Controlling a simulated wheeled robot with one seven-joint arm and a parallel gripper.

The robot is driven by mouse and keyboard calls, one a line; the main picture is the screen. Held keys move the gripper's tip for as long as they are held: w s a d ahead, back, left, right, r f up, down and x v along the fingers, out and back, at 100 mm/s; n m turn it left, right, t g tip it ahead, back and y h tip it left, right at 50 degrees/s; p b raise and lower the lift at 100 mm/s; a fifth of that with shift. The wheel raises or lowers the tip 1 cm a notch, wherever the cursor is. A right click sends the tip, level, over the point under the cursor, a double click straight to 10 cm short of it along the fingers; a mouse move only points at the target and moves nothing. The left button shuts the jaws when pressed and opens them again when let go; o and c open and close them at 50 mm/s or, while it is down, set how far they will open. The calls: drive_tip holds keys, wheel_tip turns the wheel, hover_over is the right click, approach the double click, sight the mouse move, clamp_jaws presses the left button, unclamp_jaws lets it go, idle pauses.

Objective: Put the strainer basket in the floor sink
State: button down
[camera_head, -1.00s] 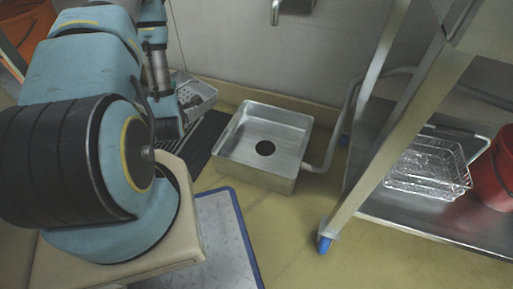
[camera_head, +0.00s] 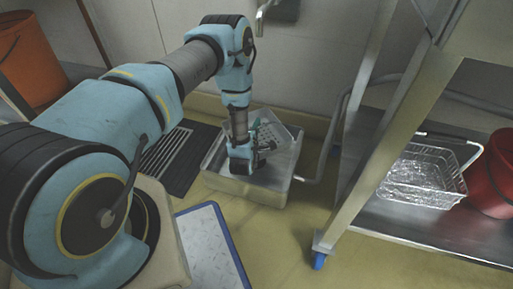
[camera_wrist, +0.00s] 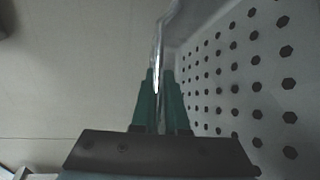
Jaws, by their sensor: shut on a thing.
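The strainer basket (camera_head: 280,137) is light grey with perforated holes. My gripper (camera_head: 262,146) is shut on its rim and holds it, tilted, over the back right part of the floor sink. In the wrist view my gripper's green fingers (camera_wrist: 160,95) pinch the thin edge of the strainer basket (camera_wrist: 235,75), whose dotted face fills the right side. The floor sink (camera_head: 238,190) is a square metal basin on the floor. My arm and the basket cover much of its inside, including the drain hole. I cannot tell if the basket touches the sink.
A metal rack (camera_head: 350,180) with a blue-wheeled leg stands right of the sink. Its lower shelf holds a wire basket (camera_head: 425,170) and a red bucket (camera_head: 492,175). A dark floor grate (camera_head: 180,160) lies left of the sink. An orange bucket (camera_head: 30,60) stands back left.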

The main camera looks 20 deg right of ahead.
drive_tip(key=shift+f+b, duration=1.05)
drive_tip(key=shift+f, duration=2.2)
drive_tip(key=shift+f+b, duration=0.4)
drive_tip(key=shift+f, duration=0.15)
drive_tip(key=shift+f, duration=0.1)
drive_tip(key=c, duration=0.9)
unclamp_jaws()
